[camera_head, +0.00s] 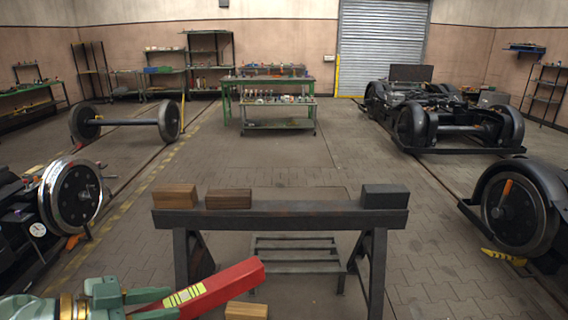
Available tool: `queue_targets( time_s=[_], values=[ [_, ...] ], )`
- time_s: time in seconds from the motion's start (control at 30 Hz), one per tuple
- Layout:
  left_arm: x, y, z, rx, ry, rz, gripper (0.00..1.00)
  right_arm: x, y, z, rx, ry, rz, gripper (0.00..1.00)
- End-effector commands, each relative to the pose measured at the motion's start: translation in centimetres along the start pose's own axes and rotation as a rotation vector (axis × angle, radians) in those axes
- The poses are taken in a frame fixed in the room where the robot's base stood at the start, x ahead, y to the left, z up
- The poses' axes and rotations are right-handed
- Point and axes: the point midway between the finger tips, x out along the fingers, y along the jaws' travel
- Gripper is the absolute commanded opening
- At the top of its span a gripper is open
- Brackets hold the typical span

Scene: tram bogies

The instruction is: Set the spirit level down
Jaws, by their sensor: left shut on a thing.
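The spirit level (226,287) is a red bar with a yellow-green label. It shows at the lower left of the head view, tilted up towards the right. My left gripper (155,301) is green and comes in from the lower left. Its fingers are shut on the level's near end, and the level's far end sticks out free in front of the trestle. The level looks held in the air, apart from the trestle top. My right gripper is not in view.
A dark trestle (290,214) stands ahead. It bears two brown wooden blocks (175,196) (228,199) at left and a dark block (384,196) at right, with clear top between. Another wooden block (246,311) lies below. Wheelsets (75,194) and bogies (440,115) flank the floor.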

Motion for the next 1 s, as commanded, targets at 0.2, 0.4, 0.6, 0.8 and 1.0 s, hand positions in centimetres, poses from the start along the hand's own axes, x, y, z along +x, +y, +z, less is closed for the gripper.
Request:
queue_targets(
  time_s=[0.2,0.4,0.6,0.8,1.0],
  values=[
    [-0.1,0.8,2.3,0.009,0.01,0.035,0.01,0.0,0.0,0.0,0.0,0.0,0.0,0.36],
    [0.0,0.4,1.3,0.003,0.012,0.003,0.01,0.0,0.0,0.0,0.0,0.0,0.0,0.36],
    [0.1,0.4,1.2,0.0,0.007,-0.002,0.01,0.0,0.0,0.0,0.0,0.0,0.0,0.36],
    [0.1,0.4,1.3,0.004,0.002,-0.001,0.01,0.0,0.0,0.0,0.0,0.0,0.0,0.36],
    [0.5,0.7,2.7,-0.006,0.005,0.002,0.01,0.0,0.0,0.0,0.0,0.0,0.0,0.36]
  ],
)
